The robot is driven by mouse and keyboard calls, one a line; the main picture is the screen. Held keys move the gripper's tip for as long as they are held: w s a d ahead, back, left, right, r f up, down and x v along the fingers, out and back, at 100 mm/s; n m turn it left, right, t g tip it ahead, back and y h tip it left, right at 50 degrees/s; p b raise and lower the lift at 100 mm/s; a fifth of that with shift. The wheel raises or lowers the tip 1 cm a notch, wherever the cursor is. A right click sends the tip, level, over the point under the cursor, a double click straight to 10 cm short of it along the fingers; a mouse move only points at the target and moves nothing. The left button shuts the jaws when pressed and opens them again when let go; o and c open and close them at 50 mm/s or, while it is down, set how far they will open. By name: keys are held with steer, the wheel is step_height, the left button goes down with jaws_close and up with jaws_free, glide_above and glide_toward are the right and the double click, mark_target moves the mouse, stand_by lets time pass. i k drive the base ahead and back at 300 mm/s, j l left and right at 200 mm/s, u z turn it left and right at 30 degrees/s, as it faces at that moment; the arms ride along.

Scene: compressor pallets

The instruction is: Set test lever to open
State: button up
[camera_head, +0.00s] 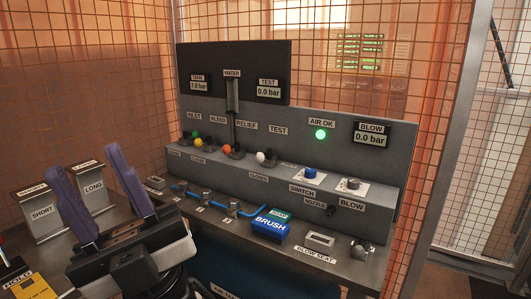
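The test lever (262,157) has a white knob and stands on the grey panel's ledge, below and slightly left of the TEST label (278,130). A CLOSED label (258,177) sits under it. The lever's base and exact angle are too small to judge. The TEST display (269,88) reads 0.0 bar. My gripper (86,160) is at the lower left, with two purple fingers spread wide apart and nothing between them. It is well left of the test lever and not touching it.
A blue BRUSH block (270,224) and blue-hosed fittings lie on the bench in front. SHORT and LONG stands are behind my gripper. The AIR OK light (321,134) glows green.

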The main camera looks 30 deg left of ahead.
mark_target(260, 157)
steer(key=i+j+z, duration=0.1)
steer(key=i+j, duration=0.15)
steer(key=i+j+z, duration=0.15)
steer(key=j, duration=0.3)
steer(key=i+j+z, duration=0.1)
steer(key=i+j, duration=0.15)
steer(key=j, duration=0.15)
steer(key=i+j+z, duration=0.1)
steer(key=j, duration=0.3)
steer(key=i, duration=0.1)
